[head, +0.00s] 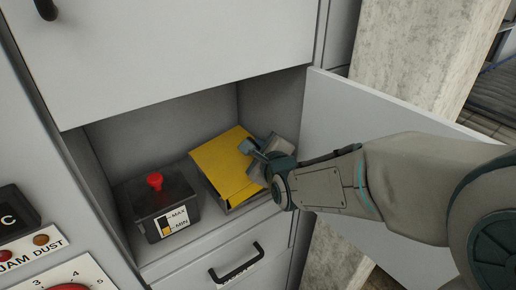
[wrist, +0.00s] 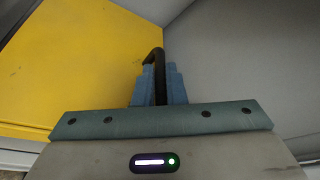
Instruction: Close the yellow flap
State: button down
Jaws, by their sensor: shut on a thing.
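The yellow flap (head: 222,162) is a flat sheet on top of a grey box inside an open cabinet compartment in the head view. It looks tilted, and I cannot tell how wide any gap under it is. In the wrist view the flap (wrist: 75,60) fills the left side. My gripper (head: 252,148) is at the flap's right side. In the wrist view its blue fingers (wrist: 158,88) are shut on a black curved handle (wrist: 154,56) at the flap's edge. My gripper and wrist hide part of the box and the flap's right edge.
A dark container with a red knob (head: 155,182) and a MAX/MIN label stands left of the box. The cabinet door (head: 385,120) is open on the right, behind my arm. A drawer with a black handle (head: 237,262) is below. The compartment's walls are close around.

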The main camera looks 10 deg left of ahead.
jog(key=shift+w+d+f+b, duration=0.15)
jog(key=shift+f+b, duration=0.35)
jog(key=shift+b, duration=0.2)
jog(key=shift+w+d+f+b, duration=0.2)
jog(key=shift+f+b, duration=0.25)
jog(key=shift+b, duration=0.25)
jog(key=shift+w+d+f+b, duration=0.1)
jog(key=shift+w+f+b, duration=0.05)
jog(key=shift+f+b, duration=0.45)
jog(key=shift+d+b, duration=0.15)
jog(key=shift+b, duration=0.25)
jog(key=shift+f, duration=0.1)
jog(key=c, duration=1.5)
grip_release()
jog(key=shift+w+d+f, duration=0.1)
jog(key=shift+w+d, duration=0.1)
jog(key=shift+s+a, duration=0.1)
jog(key=shift+a, duration=0.05)
jog(key=shift+s, duration=0.2)
jog(key=shift+v, duration=6.8)
